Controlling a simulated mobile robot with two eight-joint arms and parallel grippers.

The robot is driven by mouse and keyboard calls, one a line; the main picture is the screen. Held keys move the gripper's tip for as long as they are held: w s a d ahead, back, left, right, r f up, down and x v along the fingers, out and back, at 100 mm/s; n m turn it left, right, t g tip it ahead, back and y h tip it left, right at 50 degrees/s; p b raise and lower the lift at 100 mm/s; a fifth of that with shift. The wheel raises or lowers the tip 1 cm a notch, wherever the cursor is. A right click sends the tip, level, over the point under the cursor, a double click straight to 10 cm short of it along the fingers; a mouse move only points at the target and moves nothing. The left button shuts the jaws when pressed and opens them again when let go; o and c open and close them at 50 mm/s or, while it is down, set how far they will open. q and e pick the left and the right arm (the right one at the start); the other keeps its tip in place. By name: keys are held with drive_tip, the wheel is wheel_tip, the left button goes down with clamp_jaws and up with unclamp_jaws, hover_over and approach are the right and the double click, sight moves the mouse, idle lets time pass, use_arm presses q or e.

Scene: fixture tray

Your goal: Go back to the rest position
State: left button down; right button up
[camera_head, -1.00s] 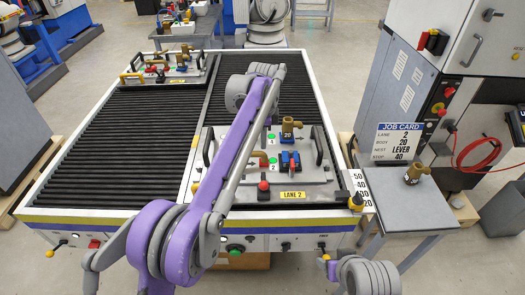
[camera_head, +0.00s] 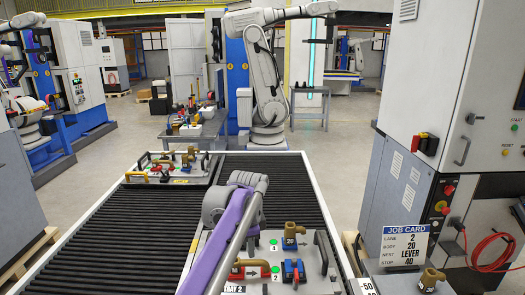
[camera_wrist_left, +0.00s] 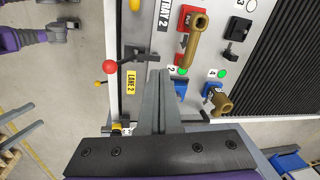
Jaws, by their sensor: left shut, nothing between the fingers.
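My left arm, purple and grey, rises from the bottom of the head view and bends at a grey elbow; its gripper does not show there. In the left wrist view my left gripper (camera_wrist_left: 156,78) is shut and empty. In the head view the tray (camera_head: 255,287) holds a brass fitting marked 20 (camera_head: 293,232), a blue block (camera_head: 292,270) and a red block with a brass lever (camera_head: 250,268). My right gripper is not in view.
A second tray (camera_head: 200,175) with small valves lies at the far end of the left roller lane (camera_head: 120,225). A job card (camera_head: 403,243) and another brass fitting (camera_head: 430,278) stand at the right. A red-knobbed lever (camera_wrist_left: 109,67) is close to my left fingers.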

use_arm(q)
drive_tip(key=s+a+f+n+t, duration=0.2)
drive_tip(key=s+a+n, duration=0.65)
drive_tip(key=s, duration=0.65)
drive_tip(key=s+a+f+n+t, duration=0.1)
drive_tip(key=s+a+f+n, duration=0.2)
drive_tip(key=s+f, duration=0.2)
drive_tip(key=s+a+f+n+t, duration=0.1)
drive_tip(key=s+a+f+n, duration=0.2)
drive_tip(key=s+f, duration=0.3)
drive_tip(key=s, duration=0.4)
drive_tip(key=shift+n, duration=0.35)
